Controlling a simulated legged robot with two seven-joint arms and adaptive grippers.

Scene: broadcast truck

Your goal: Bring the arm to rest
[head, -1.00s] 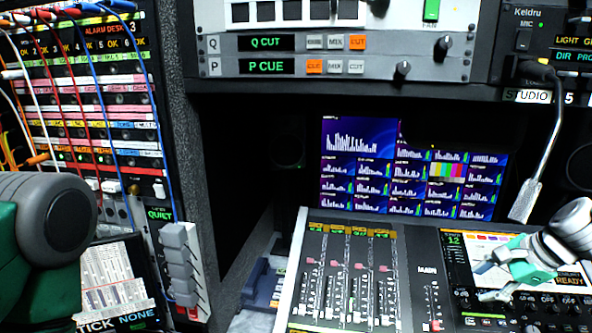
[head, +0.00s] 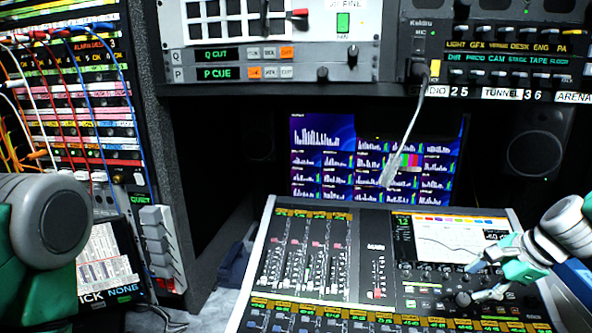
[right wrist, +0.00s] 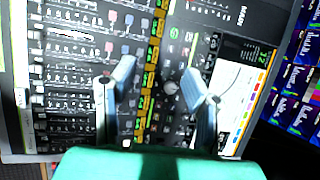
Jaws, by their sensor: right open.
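My right gripper (head: 476,282) comes in from the right over the right part of the mixing console (head: 262,262), near the lower edge of its lit touch screen (head: 445,238). In the right wrist view its two grey fingers (right wrist: 158,78) stand apart with nothing held between them.
A gooseneck microphone (head: 408,140) hangs down before the monitor wall (head: 322,160). A patch bay with coloured cables (head: 75,110) stands at the left, beside grey levers (head: 158,240). Rack units (head: 230,62) overhang the console. A speaker (head: 535,150) stands at the right.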

